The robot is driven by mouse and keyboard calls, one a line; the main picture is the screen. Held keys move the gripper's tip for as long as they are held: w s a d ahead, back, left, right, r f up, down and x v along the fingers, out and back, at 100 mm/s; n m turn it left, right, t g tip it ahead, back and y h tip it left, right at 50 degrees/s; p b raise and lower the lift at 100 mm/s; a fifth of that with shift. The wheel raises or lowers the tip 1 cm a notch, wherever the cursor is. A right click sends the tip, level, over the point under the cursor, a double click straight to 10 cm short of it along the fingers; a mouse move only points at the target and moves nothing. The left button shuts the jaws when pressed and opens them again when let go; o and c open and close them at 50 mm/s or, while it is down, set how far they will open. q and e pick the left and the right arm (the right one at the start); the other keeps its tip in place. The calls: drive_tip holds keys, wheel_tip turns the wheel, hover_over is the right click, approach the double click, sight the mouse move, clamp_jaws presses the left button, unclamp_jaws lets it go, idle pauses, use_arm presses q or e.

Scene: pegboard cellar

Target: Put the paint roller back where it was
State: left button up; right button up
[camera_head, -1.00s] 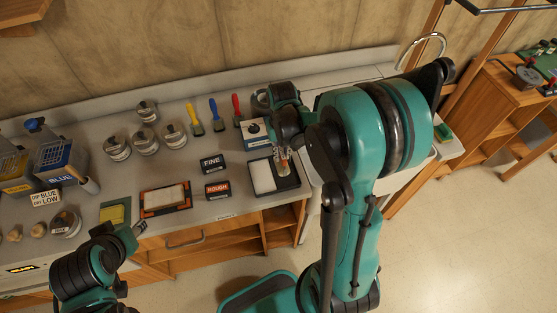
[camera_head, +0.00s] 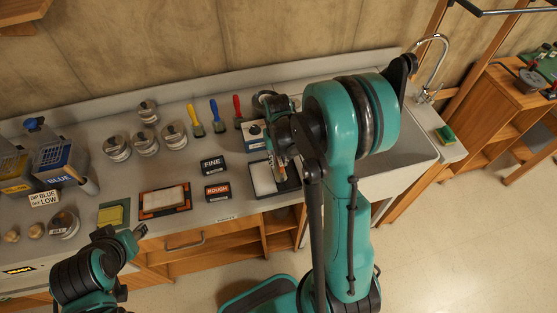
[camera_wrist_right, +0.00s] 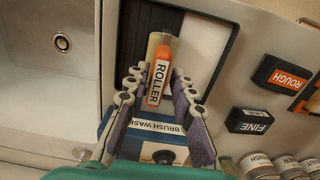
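The paint roller (camera_wrist_right: 158,83) has a cream sleeve, an orange part and a white ROLLER label; in the wrist view it sits between the fingertips of my right gripper (camera_wrist_right: 160,72).
The BRUSH WASH box (camera_wrist_right: 150,138) is close to the right gripper. The FINE (camera_head: 212,164) and ROUGH (camera_head: 217,191) blocks stand left of the tray. Blue, yellow and red brushes (camera_head: 216,115) lie behind. The sink (camera_head: 395,165) is on the right.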

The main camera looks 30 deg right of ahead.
drive_tip(key=shift+r, duration=0.15)
drive_tip(key=shift+r+p, duration=0.25)
drive_tip(key=shift+p, duration=0.1)
wheel_tip(320, 180, up, 12)
drive_tip(key=f+p, duration=0.1)
drive_tip(key=p, duration=0.1)
drive_tip(key=s+a+r+n+t, duration=0.2)
drive_tip(key=s+a+r+t, duration=0.5)
drive_tip(key=s, duration=0.4)
drive_tip(key=shift+s+a+r+n, duration=0.3)
drive_tip(key=shift+a+r, duration=0.15)
drive_tip(key=shift+a, duration=0.8)
